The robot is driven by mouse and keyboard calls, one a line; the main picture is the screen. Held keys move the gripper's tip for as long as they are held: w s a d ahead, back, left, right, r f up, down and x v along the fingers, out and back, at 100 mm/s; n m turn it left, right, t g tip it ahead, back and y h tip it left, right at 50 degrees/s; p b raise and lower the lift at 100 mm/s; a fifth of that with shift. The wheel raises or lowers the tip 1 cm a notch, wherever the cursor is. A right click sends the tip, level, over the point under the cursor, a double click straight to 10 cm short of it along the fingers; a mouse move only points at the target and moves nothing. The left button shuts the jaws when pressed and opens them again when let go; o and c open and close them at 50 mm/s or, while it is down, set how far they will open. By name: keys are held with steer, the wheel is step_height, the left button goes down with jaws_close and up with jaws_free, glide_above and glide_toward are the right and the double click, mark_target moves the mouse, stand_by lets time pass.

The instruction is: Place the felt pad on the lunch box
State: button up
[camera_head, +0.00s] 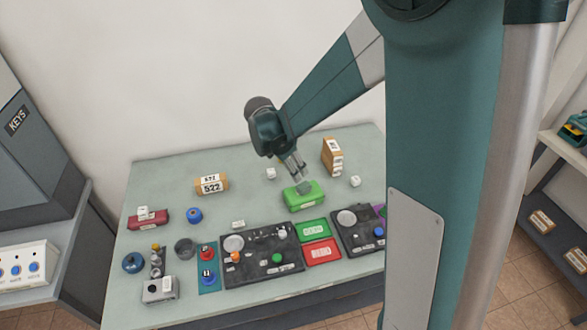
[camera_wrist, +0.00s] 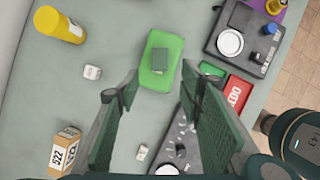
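The lunch box, a bright green rounded block (camera_head: 303,199), stands on the table below my gripper; it also shows in the wrist view (camera_wrist: 151,82). The felt pad, a small dark grey-green square (camera_wrist: 160,60), appears to lie on its top, near the middle; in the head view it shows as a grey-green patch (camera_head: 303,187). My gripper (camera_head: 298,171) points down just above the pad. In the wrist view its two fingers (camera_wrist: 161,82) are spread wide, with nothing held between them.
White cubes (camera_head: 355,181) (camera_wrist: 92,72) stand near the box. A brown labelled block (camera_head: 332,157) is behind it, and a 522 parcel (camera_head: 211,185) to the left. Dark panels (camera_head: 262,256) and green and red trays (camera_head: 321,252) lie in front. The table's back left is clear.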

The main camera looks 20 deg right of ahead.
stand_by(0.4)
steer(key=s+d+r+m+t+y, duration=0.2)
steer(key=s+r+m, duration=0.7)
steer(key=s+r, duration=0.35)
steer(key=s+r+m+t+y, duration=0.1)
steer(key=s+r+m, duration=0.1)
steer(key=s+m, duration=0.4)
steer(key=s+r+m+t+y, duration=0.1)
steer(key=s+r+m+t, duration=0.1)
steer(key=s+m, duration=0.5)
steer(key=s, duration=0.3)
steer(key=shift+s+r+t, duration=0.3)
steer(key=shift+s+r, duration=0.05)
